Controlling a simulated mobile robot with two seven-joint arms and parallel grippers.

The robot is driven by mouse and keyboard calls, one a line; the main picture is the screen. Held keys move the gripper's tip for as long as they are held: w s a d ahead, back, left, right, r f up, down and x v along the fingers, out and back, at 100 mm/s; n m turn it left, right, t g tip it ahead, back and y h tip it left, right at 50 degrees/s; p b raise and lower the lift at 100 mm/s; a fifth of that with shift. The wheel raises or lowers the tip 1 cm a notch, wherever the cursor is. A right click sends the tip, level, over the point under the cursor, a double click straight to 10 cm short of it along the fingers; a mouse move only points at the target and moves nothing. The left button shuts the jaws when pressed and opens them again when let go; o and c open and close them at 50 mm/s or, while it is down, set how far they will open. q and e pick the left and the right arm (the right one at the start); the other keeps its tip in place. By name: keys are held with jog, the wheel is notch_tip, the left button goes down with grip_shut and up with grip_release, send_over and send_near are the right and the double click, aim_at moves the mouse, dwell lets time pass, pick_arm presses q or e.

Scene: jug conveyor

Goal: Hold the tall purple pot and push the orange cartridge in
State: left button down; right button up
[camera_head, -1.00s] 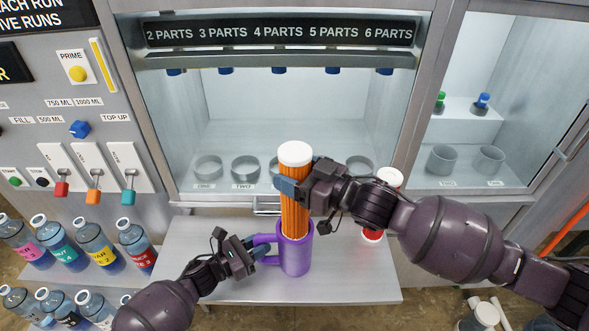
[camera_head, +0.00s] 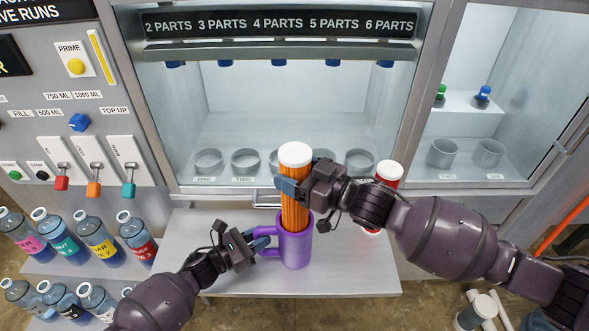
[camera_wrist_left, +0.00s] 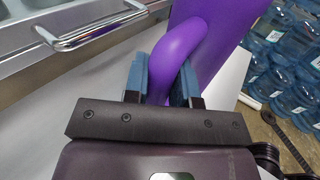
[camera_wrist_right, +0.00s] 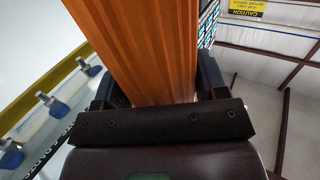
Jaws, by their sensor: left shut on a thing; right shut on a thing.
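The tall purple pot (camera_head: 295,250) stands upright on the metal shelf. My left gripper (camera_head: 262,241) is shut on its handle, and the left wrist view shows the purple handle (camera_wrist_left: 178,55) between the blue fingers (camera_wrist_left: 163,82). The orange cartridge (camera_head: 293,210), ribbed with a white cap, stands upright with its lower part inside the pot. My right gripper (camera_head: 290,188) is shut on the cartridge's upper part, below the cap. The right wrist view shows the orange ribbed side (camera_wrist_right: 145,50) between the fingers (camera_wrist_right: 155,85). The cartridge's lower end is hidden in the pot.
A red cartridge with a white cap (camera_head: 388,174) stands behind my right arm. Several ring holders (camera_head: 208,161) sit in the cabinet behind. Labelled bottles (camera_head: 137,238) stand at the left. The metal shelf (camera_head: 340,275) is clear in front of the pot.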

aim_at(307, 211)
pick_arm(q)
jog(key=shift+s+f, duration=0.1)
jog(key=shift+f, duration=0.1)
pick_arm(e)
jog(key=shift+s+a+f, duration=0.1)
jog(key=shift+f, duration=1.15)
pick_arm(q)
jog(key=shift+d+r, duration=0.1)
pick_arm(e)
jog(key=shift+f, duration=3.65)
jog(key=o, duration=1.3)
jog(key=shift+f, duration=0.1)
jog(key=shift+s+d, duration=0.1)
jog(key=shift+d, duration=0.4)
jog(key=v, duration=1.1)
pick_arm(q)
jog(key=c, duration=0.9)
grip_release()
